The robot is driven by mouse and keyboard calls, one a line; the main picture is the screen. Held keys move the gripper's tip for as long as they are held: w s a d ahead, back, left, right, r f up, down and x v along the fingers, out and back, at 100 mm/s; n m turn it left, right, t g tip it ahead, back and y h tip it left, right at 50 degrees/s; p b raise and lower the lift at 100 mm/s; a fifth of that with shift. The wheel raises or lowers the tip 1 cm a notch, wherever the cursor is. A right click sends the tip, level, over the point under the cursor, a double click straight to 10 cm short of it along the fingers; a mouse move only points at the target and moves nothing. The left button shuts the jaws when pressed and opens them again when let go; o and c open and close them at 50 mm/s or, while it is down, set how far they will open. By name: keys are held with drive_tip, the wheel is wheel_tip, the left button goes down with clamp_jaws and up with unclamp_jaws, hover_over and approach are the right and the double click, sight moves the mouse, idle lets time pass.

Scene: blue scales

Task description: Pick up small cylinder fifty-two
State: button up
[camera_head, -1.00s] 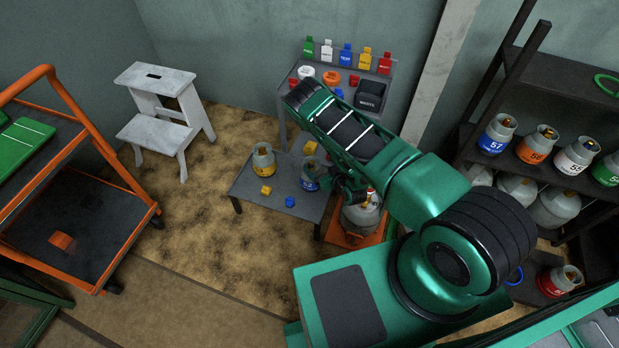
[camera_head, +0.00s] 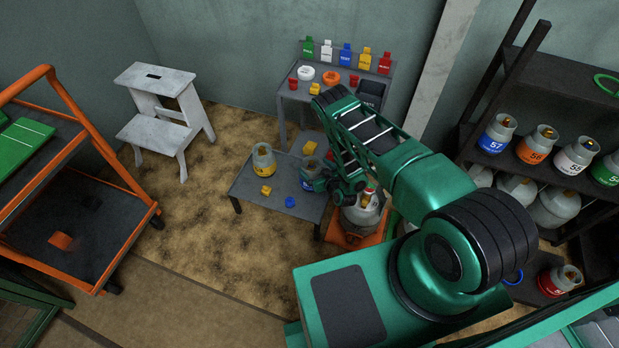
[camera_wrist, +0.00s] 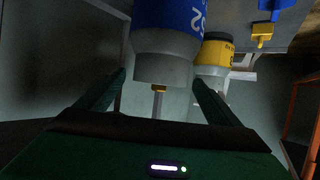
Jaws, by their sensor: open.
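A small grey cylinder with a blue band (camera_head: 308,183) stands on the low dark table, partly hidden by my gripper in the head view. In the wrist view this blue-banded cylinder (camera_wrist: 168,42) appears upside down, with part of its number, which looks like 52, and its valve stem towards me. My gripper (camera_wrist: 162,82) is open, with one finger on each side of the cylinder's neck and stem. I cannot tell whether the fingers touch it. In the head view my gripper (camera_head: 334,184) is just right of the cylinder.
A yellow-banded cylinder (camera_head: 263,161) stands close by on the low table (camera_head: 245,188), with small yellow (camera_head: 266,190) and blue (camera_head: 290,202) pieces. A larger grey cylinder (camera_head: 362,214) stands on an orange base right of the table. A shelf (camera_head: 545,185) of cylinders is at right.

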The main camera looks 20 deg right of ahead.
drive_tip(key=shift+x, duration=1.65)
drive_tip(key=c, duration=1.9)
drive_tip(key=shift+c, duration=1.3)
drive_tip(key=shift+r, duration=0.1)
